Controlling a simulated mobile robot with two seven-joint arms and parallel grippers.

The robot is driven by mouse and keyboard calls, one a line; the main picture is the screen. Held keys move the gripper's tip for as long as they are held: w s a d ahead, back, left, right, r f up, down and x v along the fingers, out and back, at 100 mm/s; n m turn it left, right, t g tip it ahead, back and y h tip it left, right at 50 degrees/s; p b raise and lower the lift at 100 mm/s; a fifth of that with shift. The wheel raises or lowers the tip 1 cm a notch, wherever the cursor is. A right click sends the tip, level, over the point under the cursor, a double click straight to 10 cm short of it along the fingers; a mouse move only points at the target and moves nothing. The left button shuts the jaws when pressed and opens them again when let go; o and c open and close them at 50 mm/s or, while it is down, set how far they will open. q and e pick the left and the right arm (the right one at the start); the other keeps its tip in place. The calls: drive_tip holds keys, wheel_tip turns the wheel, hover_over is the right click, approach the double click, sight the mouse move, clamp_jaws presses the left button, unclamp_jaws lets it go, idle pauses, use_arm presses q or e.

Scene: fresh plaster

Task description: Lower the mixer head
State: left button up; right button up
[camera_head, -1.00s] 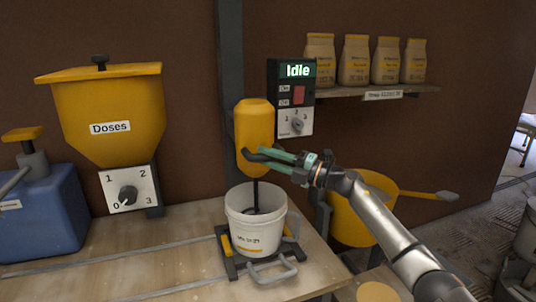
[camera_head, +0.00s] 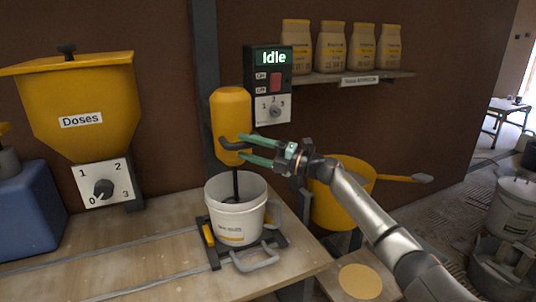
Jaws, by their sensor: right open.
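The yellow mixer head (camera_head: 231,112) is mounted on the dark post above the bench. Its dark handle (camera_head: 233,145) sticks out at the lower front. The control panel (camera_head: 274,112) behind reads "Idle". My left gripper is not in view.
The bucket sits in a dark holder (camera_head: 283,240) with a grey front handle (camera_head: 254,262). A yellow doser (camera_head: 80,100) and a blue container (camera_head: 30,212) stand at left. A yellow tub (camera_head: 340,205) is under my right arm. A shelf (camera_head: 345,77) holds paper bags.

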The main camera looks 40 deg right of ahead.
use_arm(q)
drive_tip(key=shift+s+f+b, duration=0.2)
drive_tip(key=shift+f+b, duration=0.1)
drive_tip(key=shift+b, duration=0.15)
use_arm(e)
drive_tip(key=v, duration=1.2)
drive_tip(key=shift+a, duration=0.1)
